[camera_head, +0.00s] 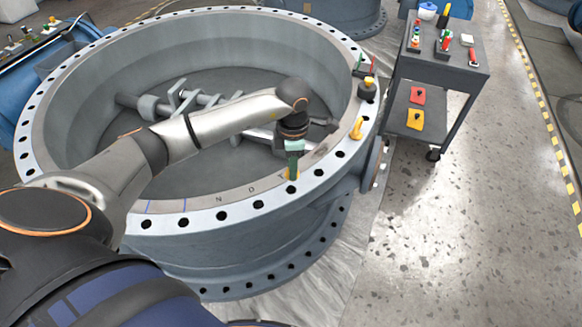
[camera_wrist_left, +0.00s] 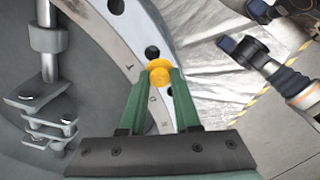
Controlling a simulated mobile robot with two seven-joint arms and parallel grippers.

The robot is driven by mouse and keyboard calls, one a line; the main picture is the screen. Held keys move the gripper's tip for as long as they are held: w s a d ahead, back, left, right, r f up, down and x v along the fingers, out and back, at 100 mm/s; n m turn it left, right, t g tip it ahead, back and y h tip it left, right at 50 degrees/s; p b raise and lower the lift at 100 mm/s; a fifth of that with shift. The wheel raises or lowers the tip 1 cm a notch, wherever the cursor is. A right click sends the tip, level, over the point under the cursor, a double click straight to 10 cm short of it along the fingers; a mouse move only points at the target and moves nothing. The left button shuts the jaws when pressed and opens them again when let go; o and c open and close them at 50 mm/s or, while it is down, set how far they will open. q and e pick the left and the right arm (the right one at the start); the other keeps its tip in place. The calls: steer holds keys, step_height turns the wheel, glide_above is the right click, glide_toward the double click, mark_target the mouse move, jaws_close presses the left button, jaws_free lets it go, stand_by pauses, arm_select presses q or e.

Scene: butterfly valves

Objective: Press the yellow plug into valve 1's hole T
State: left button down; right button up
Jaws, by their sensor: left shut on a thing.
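Valve 1 is the big grey ring-shaped valve body (camera_head: 255,232) with a light flange with black holes around its rim. My left gripper (camera_head: 292,158) points down at the flange's near right part. Its green fingers (camera_wrist_left: 160,98) are shut on the yellow plug (camera_wrist_left: 159,75). The plug's lower part (camera_head: 291,174) shows below the fingers in the head view, at the flange. In the left wrist view a black hole (camera_wrist_left: 152,52) is open just beyond the plug. A letter that looks like T (camera_wrist_left: 127,68) is beside it. The fingers and plug hide whether a hole lies under the plug.
A second yellow plug (camera_head: 357,129) stands on the flange to the right. A grey cart (camera_head: 440,62) with parts stands at the back right. An arm with an orange ring (camera_wrist_left: 292,84) shows at right in the wrist view.

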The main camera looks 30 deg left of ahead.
arm_select(q)
steer(key=n, duration=0.1)
steer(key=w+a+n, duration=0.1)
steer(key=n, duration=0.1)
steer(key=shift+w+f+n+b, duration=0.1)
steer(key=shift+f+n+b, duration=0.2)
steer(key=shift+f+b, duration=0.75)
steer(key=shift+f, duration=0.2)
step_height(320, 180, down, 4)
steer(key=b, duration=0.3)
arm_select(e)
steer(key=f, duration=0.1)
steer(key=a+f, duration=0.1)
steer(key=f, duration=0.1)
steer(key=shift+w+a+f, duration=0.2)
steer(key=shift+w+a, duration=0.15)
steer(key=shift+w, duration=0.05)
arm_select(q)
steer(key=shift+r, duration=0.1)
arm_select(e)
steer(key=shift+r, duration=0.1)
arm_select(q)
steer(key=shift+a, duration=0.1)
arm_select(e)
steer(key=shift+s+f, duration=0.3)
arm_select(q)
steer(key=shift+f+b, duration=0.45)
steer(key=shift+f, duration=0.25)
arm_select(e)
steer(key=shift+w+f, duration=0.3)
